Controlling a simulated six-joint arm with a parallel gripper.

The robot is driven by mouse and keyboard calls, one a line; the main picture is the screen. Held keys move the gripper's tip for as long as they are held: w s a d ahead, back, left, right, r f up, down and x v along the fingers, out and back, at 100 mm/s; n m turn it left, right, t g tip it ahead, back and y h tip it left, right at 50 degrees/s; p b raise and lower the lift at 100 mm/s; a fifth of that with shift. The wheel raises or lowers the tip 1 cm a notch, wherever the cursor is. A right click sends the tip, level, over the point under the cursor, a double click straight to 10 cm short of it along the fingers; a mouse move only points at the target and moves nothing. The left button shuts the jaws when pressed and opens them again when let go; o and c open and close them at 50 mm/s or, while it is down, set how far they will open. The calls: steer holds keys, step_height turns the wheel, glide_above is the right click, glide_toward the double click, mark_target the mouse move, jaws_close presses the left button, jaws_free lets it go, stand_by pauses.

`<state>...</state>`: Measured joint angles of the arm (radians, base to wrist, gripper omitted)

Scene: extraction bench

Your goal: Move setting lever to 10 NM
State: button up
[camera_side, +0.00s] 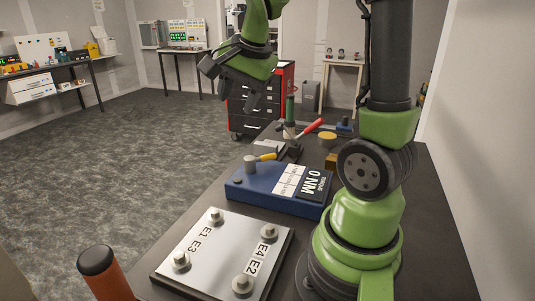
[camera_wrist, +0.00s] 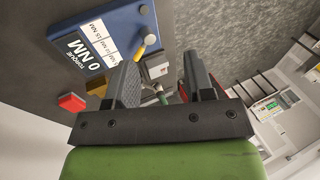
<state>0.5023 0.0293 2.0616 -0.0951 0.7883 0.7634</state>
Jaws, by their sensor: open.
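The blue torque setting box (camera_side: 238,189) lies on the bench, with its dark display (camera_side: 314,184) reading 0 NM and a white scale strip (camera_side: 289,180) beside it. A yellow-tipped setting lever (camera_side: 266,157) stands at the box's far edge near a grey post (camera_side: 250,164). My gripper (camera_side: 240,88) is open and empty, above and beyond the box. Its fingers (camera_wrist: 160,66) are apart, with the lever not between them.
A silver plate (camera_side: 215,250) with several bolts marked E1 to E4 lies nearer on the bench. An orange, black-capped handle (camera_side: 102,270) stands at the front left. A red-handled tool (camera_side: 309,128) and a green-handled tool (camera_side: 290,108) are behind the box. A red tool cabinet (camera_side: 262,105) stands beyond the bench.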

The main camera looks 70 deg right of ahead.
steer(key=d+f+m+g, duration=0.1)
steer(key=d+f+m, duration=0.4)
steer(key=d, duration=0.3)
steer(key=m+g, duration=0.2)
steer(key=m, duration=0.2)
glide_toward(268, 155)
steer(key=f, duration=0.3)
steer(key=d+f, duration=0.1)
steer(key=f, duration=0.2)
steer(key=w+f, duration=0.1)
steer(key=f, duration=0.2)
steer(key=shift+d+f, duration=0.15)
steer(key=shift+d, duration=0.05)
steer(key=shift+c, duration=0.4)
jaws_close()
